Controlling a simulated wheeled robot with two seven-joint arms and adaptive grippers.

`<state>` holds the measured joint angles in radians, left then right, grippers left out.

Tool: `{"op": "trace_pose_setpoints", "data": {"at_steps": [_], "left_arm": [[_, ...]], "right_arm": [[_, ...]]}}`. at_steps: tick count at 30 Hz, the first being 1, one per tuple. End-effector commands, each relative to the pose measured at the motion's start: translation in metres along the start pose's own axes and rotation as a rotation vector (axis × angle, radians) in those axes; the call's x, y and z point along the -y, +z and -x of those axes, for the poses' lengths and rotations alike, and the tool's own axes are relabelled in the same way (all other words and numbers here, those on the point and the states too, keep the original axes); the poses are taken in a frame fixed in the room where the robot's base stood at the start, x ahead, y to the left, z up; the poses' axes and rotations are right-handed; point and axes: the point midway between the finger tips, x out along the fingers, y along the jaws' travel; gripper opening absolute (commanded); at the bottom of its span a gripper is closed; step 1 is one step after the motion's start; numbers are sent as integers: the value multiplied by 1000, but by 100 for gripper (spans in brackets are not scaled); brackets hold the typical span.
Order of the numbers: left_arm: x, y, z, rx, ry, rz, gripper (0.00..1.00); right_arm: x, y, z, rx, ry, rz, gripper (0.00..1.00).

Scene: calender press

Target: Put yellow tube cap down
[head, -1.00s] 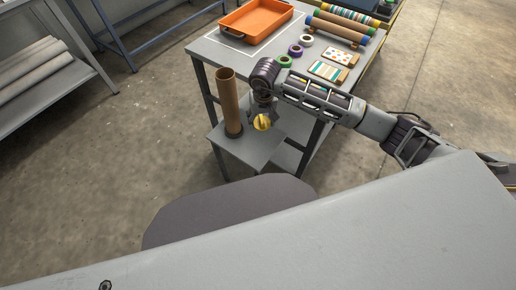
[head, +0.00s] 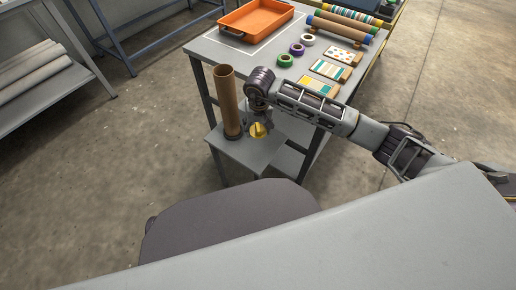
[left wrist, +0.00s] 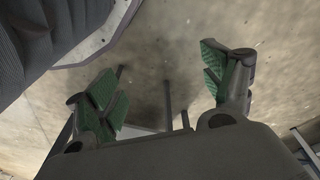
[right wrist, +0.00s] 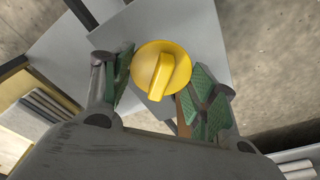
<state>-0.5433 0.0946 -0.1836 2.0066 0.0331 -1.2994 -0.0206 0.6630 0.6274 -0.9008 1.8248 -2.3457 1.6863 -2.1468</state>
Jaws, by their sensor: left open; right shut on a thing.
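The yellow tube cap (head: 257,130) is a round disc with a raised grip bar. My right gripper (head: 262,118) is shut on it, over the small grey side shelf (head: 243,153). In the right wrist view the cap (right wrist: 162,70) sits between the green finger pads of the right gripper (right wrist: 160,88), with the shelf (right wrist: 205,50) behind it. I cannot tell whether the cap touches the shelf. A brown cardboard tube (head: 228,100) stands upright on the shelf, left of the cap. My left gripper (left wrist: 165,85) is open and empty above the floor, in the left wrist view only.
The grey table (head: 240,60) holds an orange tray (head: 256,20), several tape rolls (head: 297,49), patterned cards (head: 331,69) and a rack of coloured rolls (head: 345,25). A shelf of pale rolls (head: 32,70) stands at the left. The shelf right of the cap is bare.

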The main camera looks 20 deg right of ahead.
Motion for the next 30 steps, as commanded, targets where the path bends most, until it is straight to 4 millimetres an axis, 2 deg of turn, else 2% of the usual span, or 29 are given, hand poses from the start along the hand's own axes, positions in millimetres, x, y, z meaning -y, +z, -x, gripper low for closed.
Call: {"op": "trace_pose_setpoints", "data": {"at_steps": [8,22,30], "left_arm": [[0,0,0,-2,0,0,82],[-1,-7,9,-24,4,-2,82],[-2,-10,15,-35,5,-2,82]], "right_arm": [[0,1,-5,1,0,0,39],[0,7,-58,1,-1,0,39],[0,7,-62,-1,-1,0,39]]}}
